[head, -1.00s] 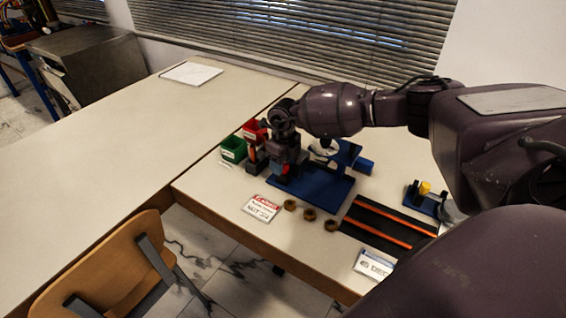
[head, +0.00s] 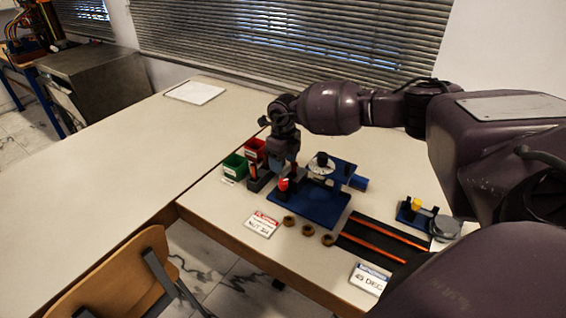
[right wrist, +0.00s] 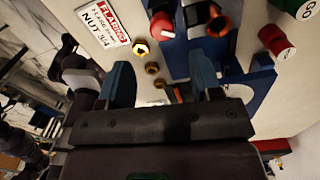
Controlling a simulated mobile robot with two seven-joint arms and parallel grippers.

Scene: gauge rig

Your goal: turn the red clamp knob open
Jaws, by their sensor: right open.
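The red clamp knob (head: 283,184) sits at the left front of the blue gauge base (head: 318,213). In the right wrist view the knob (right wrist: 162,25), with a pale line on its face, stands beyond the fingertips, apart from them. My right gripper (head: 277,183) is over the base's left end, close behind the knob in the head view. Its two blue-grey fingers (right wrist: 163,72) are spread with nothing between them. The lower part of the gripper is dark and hard to separate from the fixture. My left gripper is not in view.
A green bin (head: 234,166) and a red bin (head: 252,149) stand left of the gripper. A sign card (head: 262,224) and several brass nuts (head: 308,230) lie in front of the base. A dark mat with orange strips (head: 372,243) is at the right.

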